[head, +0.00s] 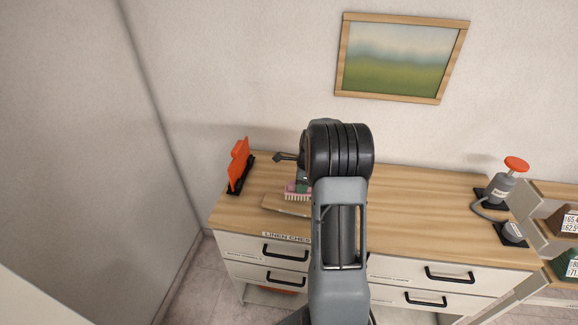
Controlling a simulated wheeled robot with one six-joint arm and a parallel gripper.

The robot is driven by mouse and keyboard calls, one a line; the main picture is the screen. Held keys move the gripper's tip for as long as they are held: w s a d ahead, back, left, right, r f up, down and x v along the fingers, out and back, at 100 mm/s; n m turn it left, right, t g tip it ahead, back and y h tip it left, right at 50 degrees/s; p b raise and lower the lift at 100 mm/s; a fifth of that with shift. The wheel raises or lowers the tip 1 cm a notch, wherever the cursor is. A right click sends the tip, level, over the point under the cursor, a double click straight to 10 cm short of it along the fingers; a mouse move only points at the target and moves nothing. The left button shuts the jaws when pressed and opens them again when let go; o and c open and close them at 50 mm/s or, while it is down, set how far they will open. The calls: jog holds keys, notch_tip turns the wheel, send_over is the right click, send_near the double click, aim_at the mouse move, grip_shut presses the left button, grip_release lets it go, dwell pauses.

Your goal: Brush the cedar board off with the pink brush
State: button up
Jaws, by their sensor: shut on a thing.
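The pink brush (291,188), with pale bristles along its lower edge, is just left of my arm in the head view. My gripper (303,181) is shut on it from above, and the arm hides much of the grip. The cedar board (283,206) is a flat wooden piece on the chest top (420,205), directly below the brush. My arm covers the board's right part. The bristles are at or just above the board, and I cannot tell whether they touch. Any dirt on the board is too small to see.
An orange upright piece on a black base (238,168) stands at the chest's left end. The top right of my arm is clear. A shelf (561,193) adjoins at right.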

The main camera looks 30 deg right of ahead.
jog(key=shift+s+a+r+p, duration=0.15)
jog(key=shift+r+p, duration=0.15)
jog(key=shift+r, duration=0.35)
jog(key=shift+r+p, duration=0.6)
jog(key=shift+r, duration=0.1)
jog(key=shift+r+p, duration=1.1)
jog(key=shift+r, duration=0.45)
